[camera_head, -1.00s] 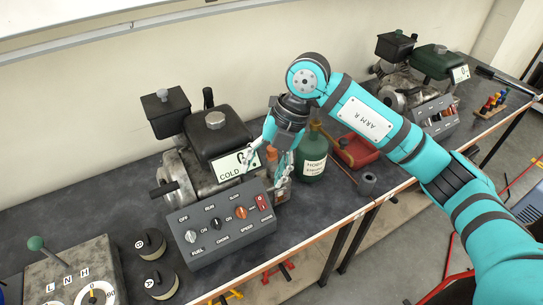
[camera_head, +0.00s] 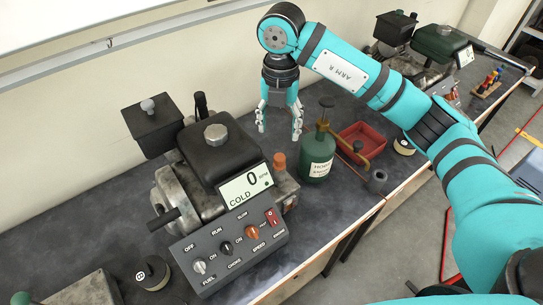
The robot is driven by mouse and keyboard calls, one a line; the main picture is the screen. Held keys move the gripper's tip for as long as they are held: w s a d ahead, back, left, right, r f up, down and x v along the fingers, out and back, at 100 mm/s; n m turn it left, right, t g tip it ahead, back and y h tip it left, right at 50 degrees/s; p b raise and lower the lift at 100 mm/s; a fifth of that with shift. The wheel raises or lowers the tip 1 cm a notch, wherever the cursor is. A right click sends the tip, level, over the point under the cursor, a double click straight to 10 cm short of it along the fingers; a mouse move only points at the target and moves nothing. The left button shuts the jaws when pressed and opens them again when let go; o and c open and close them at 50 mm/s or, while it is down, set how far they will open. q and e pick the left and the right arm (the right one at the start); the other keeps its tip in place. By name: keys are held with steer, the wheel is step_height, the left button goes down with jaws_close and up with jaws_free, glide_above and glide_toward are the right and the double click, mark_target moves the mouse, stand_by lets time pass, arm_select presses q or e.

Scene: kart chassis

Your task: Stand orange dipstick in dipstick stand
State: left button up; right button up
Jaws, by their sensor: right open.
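The orange dipstick (camera_head: 279,161) shows as an orange cap standing upright at the right end of the near engine (camera_head: 215,150); anything below the cap is hidden. My left gripper is not in view.
A green bottle (camera_head: 317,158) with a brass spout stands between the engine and the grey cylinder. A red tray (camera_head: 362,137) lies behind it. A grey control box (camera_head: 228,250) with knobs is in front of the engine. A second engine (camera_head: 436,50) stands farther right.

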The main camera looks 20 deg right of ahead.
steer(key=p, duration=0.1)
glide_above(280, 157)
step_height(280, 157, down, 4)
steer(key=shift+d+f, duration=0.1)
steer(key=shift+f+p, duration=0.35)
steer(key=shift+f, duration=0.25)
steer(key=shift+w+f+p, duration=0.1)
steer(key=shift+f+p, duration=0.2)
steer(key=shift+f, duration=0.1)
step_height(280, 157, down, 4)
steer(key=shift+r+p, duration=0.2)
steer(key=shift+p, duration=0.7)
steer(key=shift+f, duration=0.4)
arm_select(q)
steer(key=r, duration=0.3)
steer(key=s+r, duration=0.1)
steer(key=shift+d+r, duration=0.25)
arm_select(e)
steer(key=shift+a, duration=0.2)
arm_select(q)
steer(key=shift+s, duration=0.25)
arm_select(e)
jaws_close()
